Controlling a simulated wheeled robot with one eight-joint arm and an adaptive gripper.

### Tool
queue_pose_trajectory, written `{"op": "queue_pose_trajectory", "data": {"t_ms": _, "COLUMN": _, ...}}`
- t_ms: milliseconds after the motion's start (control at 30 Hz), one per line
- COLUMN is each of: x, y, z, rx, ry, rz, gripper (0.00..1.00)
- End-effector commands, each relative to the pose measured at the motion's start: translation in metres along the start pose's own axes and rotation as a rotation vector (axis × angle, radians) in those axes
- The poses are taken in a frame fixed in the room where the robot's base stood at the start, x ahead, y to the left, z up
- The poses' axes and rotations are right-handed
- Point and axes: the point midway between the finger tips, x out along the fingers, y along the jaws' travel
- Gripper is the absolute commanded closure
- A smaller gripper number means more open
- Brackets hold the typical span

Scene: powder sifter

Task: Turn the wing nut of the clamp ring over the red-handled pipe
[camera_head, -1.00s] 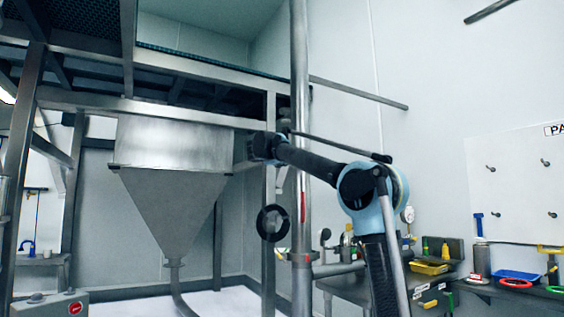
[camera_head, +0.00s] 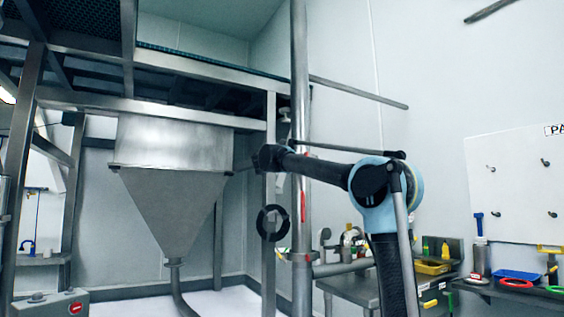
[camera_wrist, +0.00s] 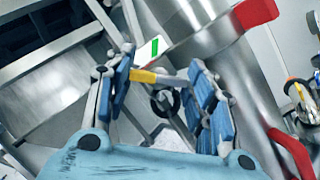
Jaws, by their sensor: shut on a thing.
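My gripper (camera_head: 268,158) is small and dark in the head view, beside the upright steel pipe (camera_head: 299,80). A red handle (camera_head: 303,205) is on that pipe. In the wrist view, my gripper's blue-padded fingers (camera_wrist: 160,86) stand around a small yellow-and-grey piece (camera_wrist: 143,76), which looks like the wing nut. The yellow part lies by the left finger. Large red handles (camera_wrist: 258,10) show on the steel pipework at the right of the wrist view. The clamp ring cannot be made out clearly in either view.
A steel hopper (camera_head: 170,190) hangs left of the pipe under a metal frame (camera_head: 60,95). A black round ring (camera_head: 272,223) is below my gripper.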

Motion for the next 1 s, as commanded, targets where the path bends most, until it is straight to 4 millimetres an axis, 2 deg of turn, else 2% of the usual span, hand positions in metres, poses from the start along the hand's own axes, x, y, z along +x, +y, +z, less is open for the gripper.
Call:
{"op": "queue_pose_trajectory", "data": {"t_ms": 333, "x": 0.000, "y": -0.001, "z": -0.001, "rx": -0.001, "ry": 0.002, "rz": -0.001, "gripper": 0.74}}
{"op": "queue_pose_trajectory", "data": {"t_ms": 367, "x": 0.000, "y": -0.001, "z": -0.001, "rx": -0.001, "ry": 0.002, "rz": -0.001, "gripper": 0.48}}
{"op": "queue_pose_trajectory", "data": {"t_ms": 433, "x": 0.000, "y": -0.001, "z": -0.001, "rx": -0.001, "ry": 0.001, "rz": -0.001, "gripper": 0.32}}
{"op": "queue_pose_trajectory", "data": {"t_ms": 467, "x": 0.000, "y": -0.001, "z": -0.001, "rx": -0.001, "ry": 0.001, "rz": -0.001, "gripper": 0.30}}
{"op": "queue_pose_trajectory", "data": {"t_ms": 833, "x": -0.002, "y": 0.000, "z": 0.000, "rx": -0.002, "ry": 0.000, "rz": 0.000, "gripper": 0.30}}
{"op": "queue_pose_trajectory", "data": {"t_ms": 1000, "x": -0.018, "y": 0.000, "z": 0.000, "rx": -0.002, "ry": 0.000, "rz": 0.001, "gripper": 0.30}}
